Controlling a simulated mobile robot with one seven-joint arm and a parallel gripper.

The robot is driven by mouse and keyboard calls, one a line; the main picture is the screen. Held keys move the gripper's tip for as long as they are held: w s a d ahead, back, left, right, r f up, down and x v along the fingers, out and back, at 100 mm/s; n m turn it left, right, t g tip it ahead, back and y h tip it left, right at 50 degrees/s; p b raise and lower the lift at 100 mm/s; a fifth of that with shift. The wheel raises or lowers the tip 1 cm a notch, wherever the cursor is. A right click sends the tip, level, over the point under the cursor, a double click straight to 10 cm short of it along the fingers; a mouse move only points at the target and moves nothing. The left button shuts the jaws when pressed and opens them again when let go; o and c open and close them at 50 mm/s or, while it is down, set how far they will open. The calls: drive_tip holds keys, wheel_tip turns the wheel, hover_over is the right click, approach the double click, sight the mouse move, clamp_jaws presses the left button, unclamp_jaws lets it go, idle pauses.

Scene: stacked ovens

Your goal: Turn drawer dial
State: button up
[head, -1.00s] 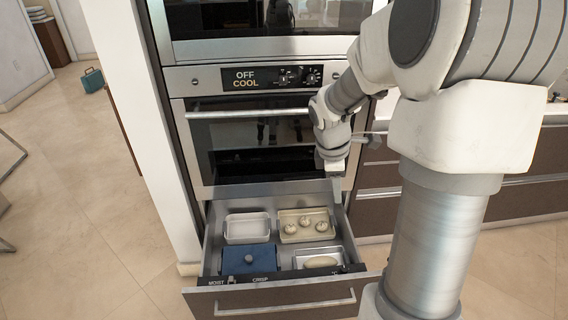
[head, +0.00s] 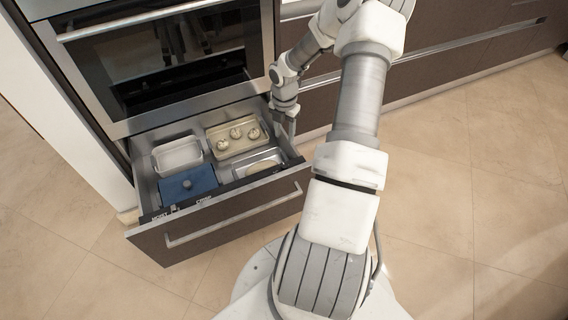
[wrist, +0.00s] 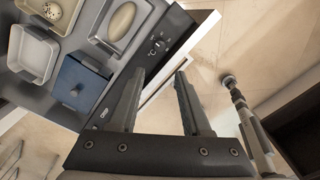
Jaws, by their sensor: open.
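The drawer dial (wrist: 161,46) is a small dark knob beside a "°C" mark on the black strip along the drawer's front edge, in the wrist view. I cannot make it out in the head view. The drawer (head: 228,224) is pulled open below the oven. My gripper (wrist: 160,73) is open, its two dark fingers apart with nothing between them. The dial lies just beyond the fingertips in the wrist view; I cannot tell the exact distance. In the head view my gripper (head: 285,122) is at the drawer's right side.
The oven (head: 165,75) is above. The drawer's bar handle (head: 232,217) sticks out. Floor to the right is clear.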

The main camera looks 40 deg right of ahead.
sight(284, 164)
wheel_tip(284, 164, down, 16)
drive_tip(key=b, duration=0.4)
drive_tip(key=shift+r+b, duration=0.1)
drive_tip(key=shift+b, duration=0.25)
clamp_jaws()
